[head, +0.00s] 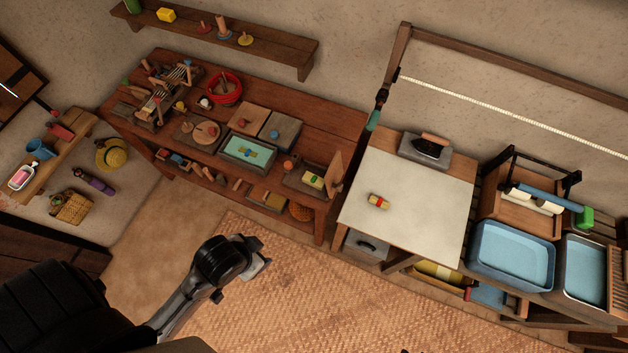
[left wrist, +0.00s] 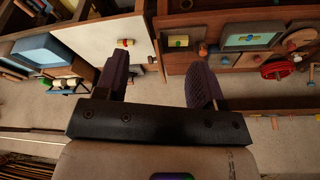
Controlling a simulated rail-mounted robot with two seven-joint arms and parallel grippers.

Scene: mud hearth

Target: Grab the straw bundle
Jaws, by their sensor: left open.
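A small pale-yellow bundle with a red and green band (head: 379,201) lies on the white-topped table; I take it for the straw bundle. It also shows in the left wrist view (left wrist: 125,43), beyond one finger. A similar yellow piece with green (head: 313,181) sits at the right end of the wooden bench, so which is meant is not certain. My left gripper (head: 262,260) is over the woven mat, in front of the bench and apart from both tables. In the left wrist view its two dark fingers (left wrist: 160,72) are spread with nothing between them. My right gripper is not in view.
The white table (head: 420,190) bears an iron on a slab (head: 427,150) at its back. Blue basins (head: 512,255) stand to its right. The bench (head: 290,128) holds a tray (head: 248,151), boards and a red coil. The woven mat (head: 330,290) is clear.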

